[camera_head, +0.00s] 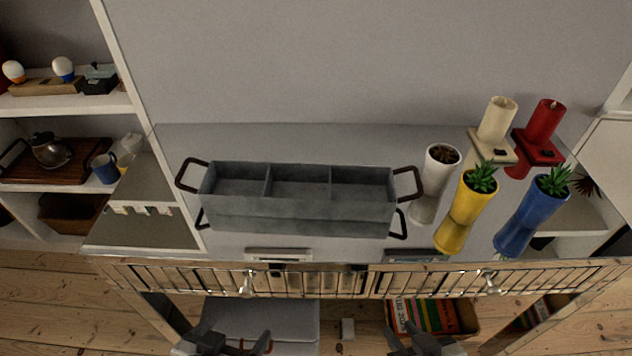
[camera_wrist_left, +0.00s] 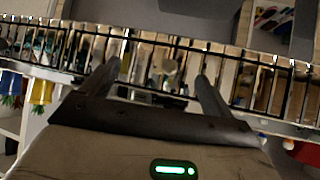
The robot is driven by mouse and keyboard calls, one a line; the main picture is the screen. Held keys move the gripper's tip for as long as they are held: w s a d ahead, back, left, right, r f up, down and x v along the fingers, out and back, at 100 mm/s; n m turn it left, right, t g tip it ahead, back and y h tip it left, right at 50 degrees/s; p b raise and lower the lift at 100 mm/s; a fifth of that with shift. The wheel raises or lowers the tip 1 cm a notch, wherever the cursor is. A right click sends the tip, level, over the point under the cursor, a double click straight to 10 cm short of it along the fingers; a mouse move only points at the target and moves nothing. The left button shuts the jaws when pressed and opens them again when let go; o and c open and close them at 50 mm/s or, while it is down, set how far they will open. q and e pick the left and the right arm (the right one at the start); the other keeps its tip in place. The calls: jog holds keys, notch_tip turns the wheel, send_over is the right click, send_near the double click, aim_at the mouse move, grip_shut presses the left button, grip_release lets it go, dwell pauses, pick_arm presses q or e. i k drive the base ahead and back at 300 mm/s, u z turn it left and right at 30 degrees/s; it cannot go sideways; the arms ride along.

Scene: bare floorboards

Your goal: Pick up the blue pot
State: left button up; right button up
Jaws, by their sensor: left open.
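The blue pot (camera_head: 525,222) is a tall, narrow-waisted pot holding a green succulent. It stands at the right end of the grey tabletop, right of the yellow pot (camera_head: 461,216). Part of a blue pot (camera_wrist_left: 11,84) shows at the left edge of the left wrist view. My left gripper (camera_head: 234,342) is low in the head view, in front of the table and far left of the blue pot. Its fingers (camera_wrist_left: 155,78) are apart with nothing between them. My right gripper (camera_head: 413,340) is at the bottom edge, left of and below the blue pot; its jaw opening is unclear.
A grey three-compartment bin (camera_head: 300,222) with dark handles fills the table's middle. A white pot (camera_head: 434,185) stands beside the yellow one. A cream candle (camera_head: 497,120) and a red candle (camera_head: 545,122) stand behind. A slatted drawer front (camera_head: 330,283) runs along the table's front.

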aim_at(546, 192)
jog(key=z, duration=0.2)
jog(key=k, duration=1)
jog(key=z, duration=2.15)
jog(key=i, duration=0.9)
jog(key=u, duration=0.5)
jog(key=i, duration=0.95)
jog(key=u, duration=0.8)
